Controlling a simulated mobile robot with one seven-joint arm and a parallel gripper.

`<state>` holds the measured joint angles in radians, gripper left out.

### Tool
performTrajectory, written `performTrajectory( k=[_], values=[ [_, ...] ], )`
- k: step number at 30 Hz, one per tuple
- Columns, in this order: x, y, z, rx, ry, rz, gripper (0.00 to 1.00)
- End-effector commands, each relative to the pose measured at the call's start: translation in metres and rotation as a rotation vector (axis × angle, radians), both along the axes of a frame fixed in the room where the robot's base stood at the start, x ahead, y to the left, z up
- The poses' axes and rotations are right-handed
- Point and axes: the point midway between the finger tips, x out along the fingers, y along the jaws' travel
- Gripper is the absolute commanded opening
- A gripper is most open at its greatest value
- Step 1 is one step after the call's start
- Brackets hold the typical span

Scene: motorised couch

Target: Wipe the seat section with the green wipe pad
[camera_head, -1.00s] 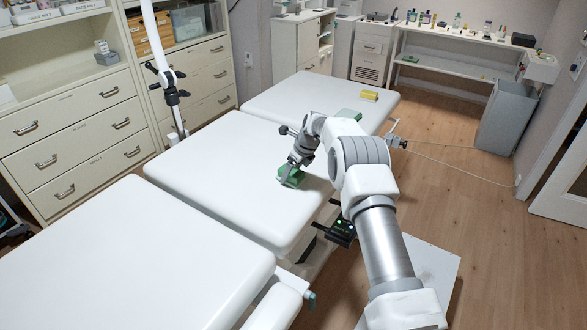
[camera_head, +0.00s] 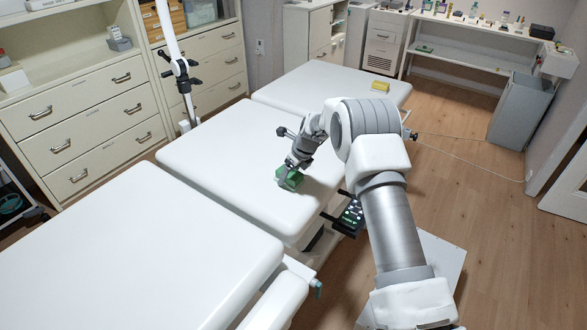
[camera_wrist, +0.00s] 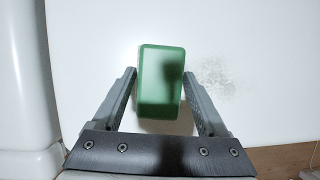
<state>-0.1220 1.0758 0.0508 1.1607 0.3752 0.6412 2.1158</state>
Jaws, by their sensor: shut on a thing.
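The couch's middle white section, the seat section (camera_head: 225,160), lies between a near-left section and a far section. My gripper (camera_head: 290,176) is over its right part, close to the right edge. It is shut on the green wipe pad (camera_head: 291,181). In the wrist view the pad (camera_wrist: 160,82) sits between the two fingers of my gripper (camera_wrist: 161,85). A grey speckled smudge (camera_wrist: 216,77) lies on the white surface just right of the pad. I cannot tell whether the pad touches the surface.
A yellow block (camera_head: 380,86) lies on the far section (camera_head: 320,85). A dark control box with lights (camera_head: 352,212) hangs at the couch's right side. A lamp pole (camera_head: 178,60) and drawer cabinets (camera_head: 85,125) stand behind.

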Motion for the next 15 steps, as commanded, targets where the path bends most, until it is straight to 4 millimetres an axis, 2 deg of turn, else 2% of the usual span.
performTrajectory(
  k=[3,8,15],
  values=[
    [-0.008,0.004,-0.004,-0.001,0.008,0.002,0.13],
    [-0.01,0.006,-0.002,-0.002,0.008,0.003,0.13],
    [0.004,-0.004,-0.003,-0.002,0.006,0.002,0.13]
  ],
)
